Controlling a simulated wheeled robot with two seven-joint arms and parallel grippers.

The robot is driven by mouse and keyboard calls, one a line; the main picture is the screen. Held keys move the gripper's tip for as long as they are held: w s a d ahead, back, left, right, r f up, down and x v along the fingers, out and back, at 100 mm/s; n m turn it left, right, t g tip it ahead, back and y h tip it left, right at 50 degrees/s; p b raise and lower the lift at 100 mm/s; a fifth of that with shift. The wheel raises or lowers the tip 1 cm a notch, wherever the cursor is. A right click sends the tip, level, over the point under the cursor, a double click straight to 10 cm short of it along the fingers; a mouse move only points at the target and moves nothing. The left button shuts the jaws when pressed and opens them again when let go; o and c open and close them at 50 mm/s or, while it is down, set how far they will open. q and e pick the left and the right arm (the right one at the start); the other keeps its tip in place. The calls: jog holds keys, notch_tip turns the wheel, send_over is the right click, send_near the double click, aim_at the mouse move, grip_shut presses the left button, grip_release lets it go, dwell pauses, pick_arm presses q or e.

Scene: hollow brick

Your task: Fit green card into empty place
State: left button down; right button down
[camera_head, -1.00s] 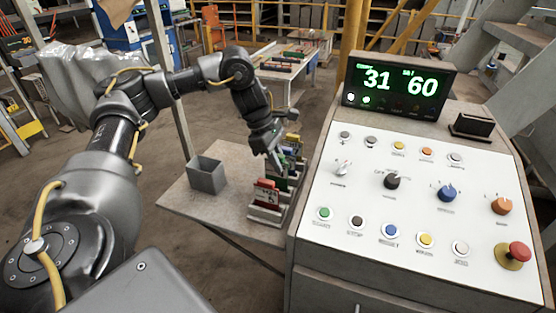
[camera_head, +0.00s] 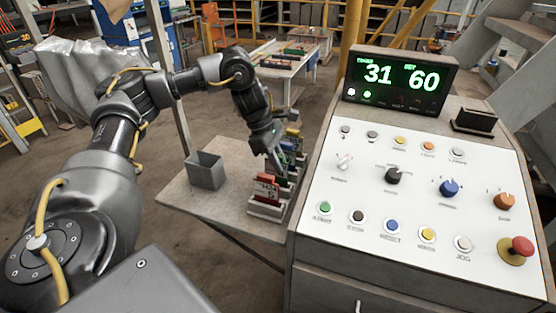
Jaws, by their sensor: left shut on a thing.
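My left gripper (camera_head: 273,158) points down over the card rack (camera_head: 266,208) on the small side table. It is shut on the green card (camera_head: 281,170), which is small and partly hidden by the fingers and the cards around it. The rack holds several upright cards in a row. A red card (camera_head: 267,184) stands at the near end, and blue and yellow cards stand towards the far end. I cannot tell whether the green card is seated in a slot. My right gripper is not in view.
An open grey box (camera_head: 206,170) stands left of the rack on the side table (camera_head: 200,203). A control console (camera_head: 420,205) with knobs, buttons and a display (camera_head: 400,82) rises close on the right. The table's front left is clear.

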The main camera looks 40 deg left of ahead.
pick_arm(q)
jog(key=shift+f+b, duration=0.3)
jog(key=shift+f, duration=0.2)
jog(key=c, duration=1.3)
grip_release()
jog(key=v, duration=0.3)
jog(key=shift+w+b, duration=0.1)
jog(key=shift+b, duration=0.25)
jog(key=p+v, duration=0.2)
jog(key=v, duration=0.5)
jog(key=shift+s+r+p, duration=0.2)
jog(key=shift+r+p, duration=0.15)
jog(key=shift+r, duration=0.05)
jog(key=shift+a, duration=0.1)
